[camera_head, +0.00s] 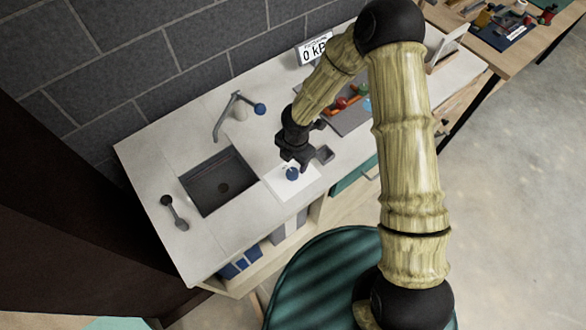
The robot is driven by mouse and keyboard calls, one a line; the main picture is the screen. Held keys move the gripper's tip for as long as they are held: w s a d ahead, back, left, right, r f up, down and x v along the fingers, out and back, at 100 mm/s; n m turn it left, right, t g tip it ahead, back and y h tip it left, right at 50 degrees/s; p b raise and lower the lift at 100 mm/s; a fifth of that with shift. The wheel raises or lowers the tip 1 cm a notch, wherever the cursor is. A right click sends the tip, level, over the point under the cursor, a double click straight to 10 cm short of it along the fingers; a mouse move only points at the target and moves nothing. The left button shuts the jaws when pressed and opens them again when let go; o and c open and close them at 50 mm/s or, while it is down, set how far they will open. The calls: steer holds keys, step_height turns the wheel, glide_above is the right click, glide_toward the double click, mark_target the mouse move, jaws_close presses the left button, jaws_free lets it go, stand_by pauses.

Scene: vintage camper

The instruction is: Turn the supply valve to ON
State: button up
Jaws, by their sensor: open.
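A display (315,49) at the back wall reads "0 kP", its right end hidden by my arm. A blue knob (291,174) sits on a white plate (290,187) on the counter, right of the sink. Another blue knob (260,109) is near the grey faucet (226,116). A dark lever-like part (173,212) lies left of the sink. I cannot tell which of these is the supply valve, and no ON marking is readable. My black gripper (297,164) is open, pointing down just above or beside the knob on the plate; contact cannot be told.
The dark sink (220,184) is in the pale counter (148,160). A grey tray (350,121) with coloured items is partly behind my arm. A small grey block (324,154) is close to the gripper's right. A wooden table (480,40) with tools stands at upper right.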

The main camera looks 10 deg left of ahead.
mark_target(292, 172)
steer(key=f, duration=0.7)
steer(key=shift+a+f, duration=0.1)
steer(key=shift+a, duration=0.1)
steer(key=shift+w, duration=0.1)
steer(key=c, duration=1)
